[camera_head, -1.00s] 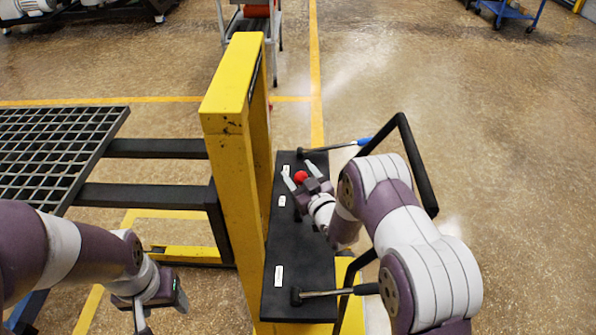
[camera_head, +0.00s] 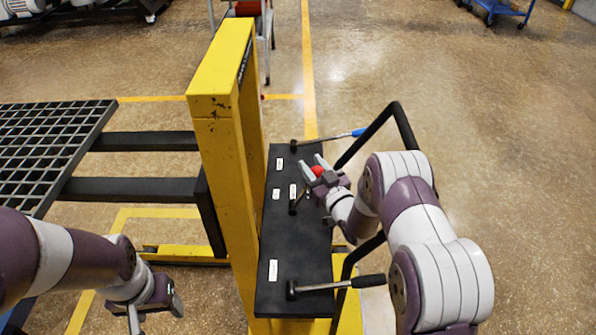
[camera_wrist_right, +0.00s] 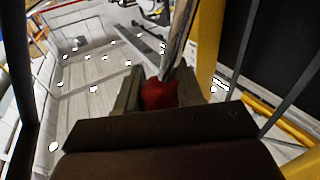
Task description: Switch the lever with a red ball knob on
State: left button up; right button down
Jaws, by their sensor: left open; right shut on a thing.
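The lever with the red ball knob (camera_head: 318,171) stands on the black panel (camera_head: 285,240), beside the yellow mast. Its short shaft (camera_head: 300,197) leans to the right from a pivot on the panel, and part of it is hidden by my gripper. My right gripper (camera_head: 316,168) is shut on the red ball. In the right wrist view the ball (camera_wrist_right: 160,95) sits between the two fingers, with the lever's rod running up from it. My left gripper (camera_head: 156,315) is open and empty at the lower left, away from the panel.
A lever with a blue grip (camera_head: 357,132) is at the panel's far end, one with a black grip (camera_head: 367,281) at the near end. Black guard bars (camera_head: 403,125) stand on the right. The yellow mast (camera_head: 220,100) and grating (camera_head: 45,140) are on the left.

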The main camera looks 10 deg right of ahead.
jog(key=shift+d, duration=0.2)
jog(key=c, duration=0.7)
grip_release()
jog(key=shift+d, duration=0.1)
jog(key=shift+s, duration=0.1)
jog(key=shift+r, duration=0.15)
jog(key=r, duration=0.4)
jog(key=shift+s+d+r, duration=0.1)
jog(key=shift+s+d, duration=0.1)
jog(key=shift+d, duration=0.15)
jog(key=s+d+r, duration=0.6)
jog(key=s+d, duration=0.1)
jog(key=s, duration=0.1)
jog(key=shift+d+r, duration=0.15)
jog(key=shift+r, duration=0.05)
jog(key=shift+s, duration=0.1)
